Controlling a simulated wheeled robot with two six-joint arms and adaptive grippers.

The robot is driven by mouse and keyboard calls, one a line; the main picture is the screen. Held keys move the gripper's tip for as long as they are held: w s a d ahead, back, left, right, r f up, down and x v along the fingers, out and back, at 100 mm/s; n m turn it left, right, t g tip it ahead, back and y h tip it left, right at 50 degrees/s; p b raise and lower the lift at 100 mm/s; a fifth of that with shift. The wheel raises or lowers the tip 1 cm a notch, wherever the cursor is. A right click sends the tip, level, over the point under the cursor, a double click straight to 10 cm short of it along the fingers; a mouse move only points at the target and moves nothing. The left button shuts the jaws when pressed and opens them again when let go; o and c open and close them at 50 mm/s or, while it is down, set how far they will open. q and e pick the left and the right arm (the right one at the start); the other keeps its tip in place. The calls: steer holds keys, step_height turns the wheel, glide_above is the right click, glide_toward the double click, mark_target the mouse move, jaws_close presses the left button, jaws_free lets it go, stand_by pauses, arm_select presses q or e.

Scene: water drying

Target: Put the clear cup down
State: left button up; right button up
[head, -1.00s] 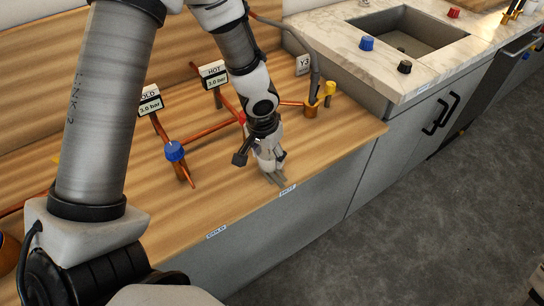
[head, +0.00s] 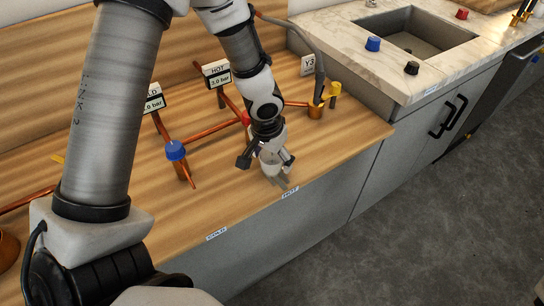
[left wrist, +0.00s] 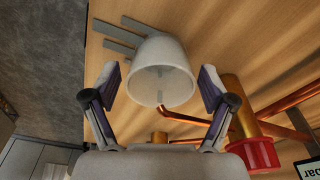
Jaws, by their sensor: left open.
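In the head view the cup (head: 268,169) is small and partly hidden by my gripper. My left gripper (head: 269,160) is open around it. In the left wrist view the fingers (left wrist: 161,88) are spread on both sides of the cup, with a visible gap at each side. My right gripper is not in view.
Copper pipes with a blue cap (head: 175,150) and a red part (left wrist: 254,153) stand close behind the cup. A yellow-handled part (head: 334,91) is to the right. Grey strips (left wrist: 118,40) lie beside the cup. A sink (head: 418,38) is farther right.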

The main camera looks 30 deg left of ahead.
arm_select(q)
step_height(320, 180, up, 12)
steer(key=s+p, duration=0.1)
steer(key=p, duration=0.2)
steer(key=shift+s, duration=0.4)
steer(key=shift+f, duration=0.1)
